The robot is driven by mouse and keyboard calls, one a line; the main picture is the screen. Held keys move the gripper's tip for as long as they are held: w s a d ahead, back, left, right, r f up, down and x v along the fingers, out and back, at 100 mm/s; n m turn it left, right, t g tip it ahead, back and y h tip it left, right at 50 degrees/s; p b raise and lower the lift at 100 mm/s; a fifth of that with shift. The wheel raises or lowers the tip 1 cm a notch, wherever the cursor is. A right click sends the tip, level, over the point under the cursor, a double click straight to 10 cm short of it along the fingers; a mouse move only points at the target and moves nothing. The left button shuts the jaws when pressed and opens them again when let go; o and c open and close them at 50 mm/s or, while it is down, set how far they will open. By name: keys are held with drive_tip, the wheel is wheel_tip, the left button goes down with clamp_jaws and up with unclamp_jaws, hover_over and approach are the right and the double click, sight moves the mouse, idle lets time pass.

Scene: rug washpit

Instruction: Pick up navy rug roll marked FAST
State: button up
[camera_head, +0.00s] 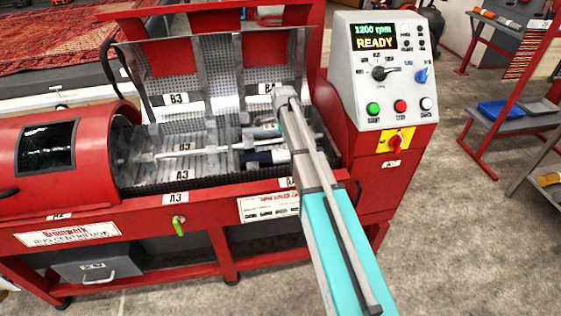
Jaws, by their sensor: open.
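A navy roll (265,158) with a pale end lies in the perforated drum of the red machine, in the right part of the open trough. Its marking cannot be read from here, and my arm covers its right end. My arm reaches in from the lower right, over the machine's front edge. My gripper (249,146) is open, small in view and partly hidden by the arm; it is down in the drum close to the navy roll. Whether it touches the roll I cannot tell.
The red machine's lid (213,65) stands open behind the drum. A pale rod (190,149) runs along the trough left of the gripper. A red hood (60,150) closes the left end. A control panel (385,70) reading READY stands at right. Shelves with trays (505,108) are far right.

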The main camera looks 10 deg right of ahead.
sight(282, 151)
drive_tip(key=shift+f+b, duration=1.35)
drive_tip(key=shift+f, duration=0.25)
drive_tip(key=shift+f, duration=0.1)
drive_tip(key=shift+w+f+b, duration=0.15)
drive_tip(key=shift+f+b, duration=2.35)
drive_tip(key=shift+b, duration=0.1)
drive_tip(key=c, duration=1.1)
drive_tip(key=shift+r, duration=0.2)
wheel_tip(282, 151, up, 10)
drive_tip(key=p, duration=1)
drive_tip(key=shift+f, duration=0.2)
